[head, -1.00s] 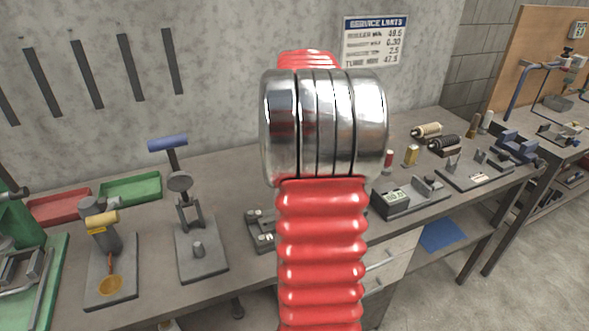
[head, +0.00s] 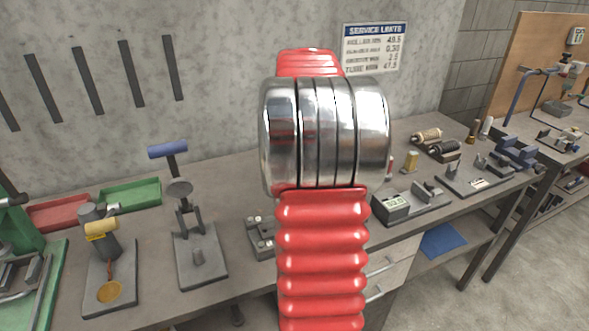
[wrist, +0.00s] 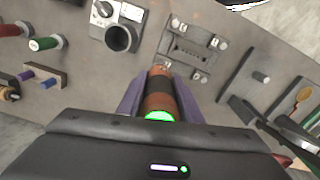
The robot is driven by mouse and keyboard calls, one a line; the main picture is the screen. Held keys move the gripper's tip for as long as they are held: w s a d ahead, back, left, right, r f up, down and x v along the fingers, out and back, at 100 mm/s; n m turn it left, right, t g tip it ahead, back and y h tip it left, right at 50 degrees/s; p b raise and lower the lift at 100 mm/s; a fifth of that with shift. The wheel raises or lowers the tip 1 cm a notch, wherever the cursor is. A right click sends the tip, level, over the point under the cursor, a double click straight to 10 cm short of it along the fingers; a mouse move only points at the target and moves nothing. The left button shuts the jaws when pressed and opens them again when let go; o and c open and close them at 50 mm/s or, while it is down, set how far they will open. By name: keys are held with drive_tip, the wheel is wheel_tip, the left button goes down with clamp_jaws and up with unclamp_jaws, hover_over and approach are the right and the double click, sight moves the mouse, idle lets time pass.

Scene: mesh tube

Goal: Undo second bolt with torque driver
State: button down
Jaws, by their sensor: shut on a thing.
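In the wrist view my gripper (wrist: 158,98) is shut on the torque driver (wrist: 161,90), an orange-brown cylinder with a dark band and a glowing green end near the camera. Beyond it lies a grey block fixture (wrist: 186,55) with pale bolts at its corners. The driver's far end is close to the fixture's near-left bolt (wrist: 164,66); whether they touch cannot be told. In the head view the fixture (head: 258,240) is partly hidden behind my red arm, which also hides my gripper and the driver.
A grey gauge unit (head: 391,206) stands right of my arm. A stand with a blue handle (head: 168,150) and a plate with a yellow-topped tool (head: 101,226) stand to the left. Red (head: 58,213) and green (head: 130,195) trays lie behind them. A wall backs the bench.

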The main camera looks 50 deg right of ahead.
drive_tip(key=shift+r, duration=1.25)
